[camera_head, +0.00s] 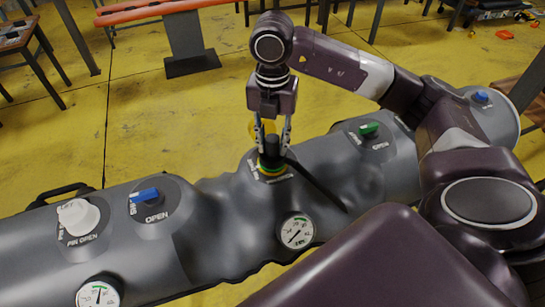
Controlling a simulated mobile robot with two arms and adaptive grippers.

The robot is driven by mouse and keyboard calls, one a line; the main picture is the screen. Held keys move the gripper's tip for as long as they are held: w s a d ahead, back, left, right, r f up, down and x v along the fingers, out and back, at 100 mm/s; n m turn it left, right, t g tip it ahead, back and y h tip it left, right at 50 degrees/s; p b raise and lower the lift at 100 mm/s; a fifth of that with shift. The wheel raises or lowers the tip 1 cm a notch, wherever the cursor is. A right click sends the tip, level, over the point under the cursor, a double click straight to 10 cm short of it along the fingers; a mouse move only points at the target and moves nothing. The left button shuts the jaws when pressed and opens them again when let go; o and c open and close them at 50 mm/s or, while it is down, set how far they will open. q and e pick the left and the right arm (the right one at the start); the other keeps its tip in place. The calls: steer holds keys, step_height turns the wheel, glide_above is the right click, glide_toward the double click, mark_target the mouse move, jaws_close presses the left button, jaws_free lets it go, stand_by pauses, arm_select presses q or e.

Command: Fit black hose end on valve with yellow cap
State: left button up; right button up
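My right gripper (272,146) points straight down over the grey inflatable tube, with its fingers on both sides of the black hose end (271,158). The hose end is upright between the fingers, and the black hose (322,188) trails down to the right across the tube. Directly below is a valve (271,172) with yellow and green rings. The hose end meets the valve's top in this view; whether it is fully seated cannot be told. A yellow cap (254,129) shows behind the left finger, partly hidden. My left gripper is not in view.
The grey boat tube (215,235) carries a blue-handled valve (147,196), a white valve (78,217), a green-handled valve (369,131) and gauges (296,231). An orange bench (165,10) stands behind. The yellow floor (150,100) between is clear.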

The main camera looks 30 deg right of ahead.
steer(key=o, duration=0.3)
steer(key=shift+o, duration=0.2)
step_height(320, 180, up, 12)
stand_by(0.5)
stand_by(0.6)
